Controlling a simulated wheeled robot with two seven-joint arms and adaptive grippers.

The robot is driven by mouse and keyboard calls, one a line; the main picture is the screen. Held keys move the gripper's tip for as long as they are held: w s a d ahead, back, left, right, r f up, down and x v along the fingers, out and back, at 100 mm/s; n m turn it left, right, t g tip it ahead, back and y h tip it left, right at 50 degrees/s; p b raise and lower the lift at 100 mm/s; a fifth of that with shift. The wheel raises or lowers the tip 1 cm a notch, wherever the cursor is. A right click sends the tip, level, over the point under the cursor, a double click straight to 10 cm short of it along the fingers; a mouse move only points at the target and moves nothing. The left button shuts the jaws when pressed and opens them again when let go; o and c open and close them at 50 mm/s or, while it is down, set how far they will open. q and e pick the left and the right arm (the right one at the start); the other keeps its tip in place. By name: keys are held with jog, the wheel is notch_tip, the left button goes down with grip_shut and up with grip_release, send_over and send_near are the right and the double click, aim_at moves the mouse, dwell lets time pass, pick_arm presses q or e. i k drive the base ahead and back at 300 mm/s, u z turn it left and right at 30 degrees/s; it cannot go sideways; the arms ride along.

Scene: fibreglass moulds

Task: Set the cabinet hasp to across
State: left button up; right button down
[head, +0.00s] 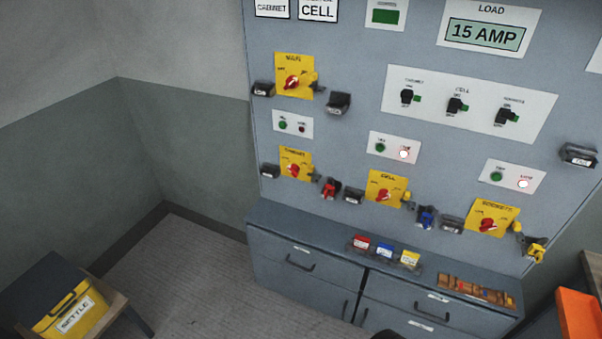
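The cabinet switch is a yellow plate (290,157) with a red rotary knob (295,171), on the left of the lower row of the grey wall panel. Its small lettering is blurred. A small dark and yellowish fitting at its right edge looks like the cabinet hasp (314,172); it is too small to tell which way it is set. A red padlock (330,188) hangs just right of and below it, and I cannot tell whether they touch. Neither of my grippers is in view.
Similar yellow plates stand for mains (293,66), cell (384,179) and sockets (490,208). A blue padlock (426,217) and a yellow padlock (536,252) hang lower right. A grey drawer unit (300,262) juts out below. A yellow "SETTLE" box (72,310) stands lower left.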

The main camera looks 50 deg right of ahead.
aim_at(316, 178)
jog(key=u, duration=0.1)
jog(key=i, duration=1.9)
jog(key=z, duration=1.35)
jog(key=i, duration=0.65)
jog(key=z, duration=0.75)
